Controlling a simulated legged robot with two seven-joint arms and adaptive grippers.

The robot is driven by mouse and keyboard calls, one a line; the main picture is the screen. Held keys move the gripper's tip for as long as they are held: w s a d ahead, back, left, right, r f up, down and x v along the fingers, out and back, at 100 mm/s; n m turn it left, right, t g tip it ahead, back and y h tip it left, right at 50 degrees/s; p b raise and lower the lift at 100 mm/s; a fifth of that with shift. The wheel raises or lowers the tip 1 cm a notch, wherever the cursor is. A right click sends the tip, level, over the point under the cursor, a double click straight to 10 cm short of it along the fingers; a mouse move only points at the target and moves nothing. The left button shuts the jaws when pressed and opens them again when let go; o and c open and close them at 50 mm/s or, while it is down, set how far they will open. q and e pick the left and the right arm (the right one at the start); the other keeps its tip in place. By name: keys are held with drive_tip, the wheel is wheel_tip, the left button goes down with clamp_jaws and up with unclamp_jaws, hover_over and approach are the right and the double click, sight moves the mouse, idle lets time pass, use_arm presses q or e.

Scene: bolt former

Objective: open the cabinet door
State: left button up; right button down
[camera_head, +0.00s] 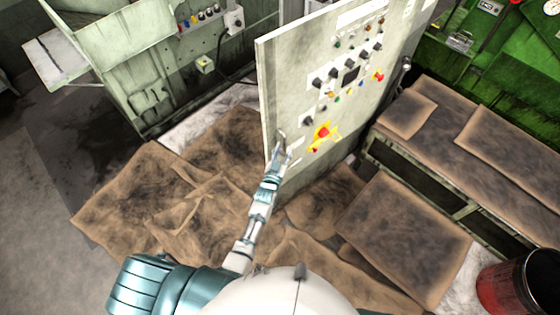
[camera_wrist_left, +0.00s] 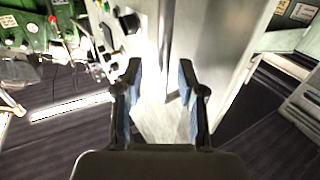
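The cabinet (camera_head: 285,70) stands upright at the centre of the head view. Its pale front carries rows of knobs, buttons and a small dark display. My left gripper (camera_head: 281,142) is at the lower left part of this front, close to its left edge; I cannot tell whether it touches. In the left wrist view the two fingers of the left gripper (camera_wrist_left: 159,82) stand apart, and nothing is clearly held between them. The cabinet's pale surface (camera_wrist_left: 215,45) rises beyond the fingers, with a vertical edge between them. Any handle there is too small or bright to make out. My right gripper is not in view.
Brown stained sheets (camera_head: 130,205) cover the floor around the cabinet. A green machine (camera_head: 450,60) and a low bench (camera_head: 425,145) stand to the right. A red drum (camera_head: 495,290) is at the lower right. Bare floor (camera_head: 35,190) lies at the left.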

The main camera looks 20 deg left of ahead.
use_arm(q)
drive_tip(key=s, duration=0.9)
drive_tip(key=shift+s, duration=0.15)
drive_tip(key=shift+a, duration=0.15)
drive_tip(key=s+f+m+g, duration=0.1)
drive_tip(key=s+f+g, duration=0.2)
drive_tip(key=s+f, duration=0.5)
drive_tip(key=s+f+g, duration=0.3)
drive_tip(key=s+f, duration=0.1)
drive_tip(key=f, duration=0.9)
drive_tip(key=s+f+m+g, duration=0.1)
drive_tip(key=s+f+g, duration=0.2)
drive_tip(key=s+f, duration=0.5)
drive_tip(key=s+a+f+g, duration=0.2)
drive_tip(key=s+f, duration=0.3)
drive_tip(key=s, duration=0.4)
drive_tip(key=s+a+f+g, duration=0.3)
drive_tip(key=s+a+f, duration=0.2)
drive_tip(key=s, duration=0.4)
drive_tip(key=s+a+f+g+y, duration=0.1)
drive_tip(key=s+a+f+g, duration=0.2)
drive_tip(key=s+f, duration=0.3)
drive_tip(key=s, duration=0.3)
drive_tip(key=shift+a, duration=0.15)
drive_tip(key=shift+w, duration=0.15)
